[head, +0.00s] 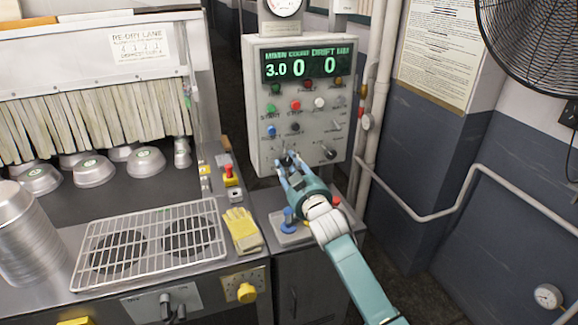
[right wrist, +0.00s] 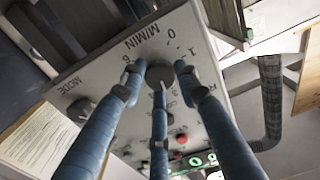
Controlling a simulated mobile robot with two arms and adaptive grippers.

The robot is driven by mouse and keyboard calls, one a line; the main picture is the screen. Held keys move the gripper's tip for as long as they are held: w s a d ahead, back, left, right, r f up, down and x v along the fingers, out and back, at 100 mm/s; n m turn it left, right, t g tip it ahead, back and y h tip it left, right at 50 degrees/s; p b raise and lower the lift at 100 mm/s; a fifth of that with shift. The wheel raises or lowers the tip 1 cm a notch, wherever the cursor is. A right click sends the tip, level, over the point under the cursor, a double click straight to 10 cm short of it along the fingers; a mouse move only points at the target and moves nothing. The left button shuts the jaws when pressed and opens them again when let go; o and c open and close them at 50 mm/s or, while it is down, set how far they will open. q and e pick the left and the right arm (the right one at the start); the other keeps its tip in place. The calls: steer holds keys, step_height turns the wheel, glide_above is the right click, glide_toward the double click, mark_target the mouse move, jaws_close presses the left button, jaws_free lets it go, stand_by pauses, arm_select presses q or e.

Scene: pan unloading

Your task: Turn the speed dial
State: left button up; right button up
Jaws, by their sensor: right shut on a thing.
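The speed dial (head: 287,159) is a dark knob low on the grey control panel (head: 345,105). In the right wrist view the dial (right wrist: 160,73) sits under a "M/MIN" label with numbers around it. My right gripper (head: 288,167) has its blue fingers around the dial and is shut on it. In the right wrist view the fingertips (right wrist: 158,84) stand on both sides of the knob, with a third finger below. The panel display (head: 303,65) reads 3.0, 0 and 0. My left gripper is not in view.
A MODE knob (head: 328,153) is close to the right of the dial. Several coloured buttons and switches sit above. Yellow gloves (head: 242,230) and a wire rack (head: 150,240) lie at left.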

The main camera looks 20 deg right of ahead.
steer(key=shift+f+n, duration=0.2)
steer(key=shift+n, duration=0.5)
steer(key=o, duration=1.1)
steer(key=shift+o, duration=0.2)
steer(key=s, duration=1.2)
steer(key=shift+d, duration=0.25)
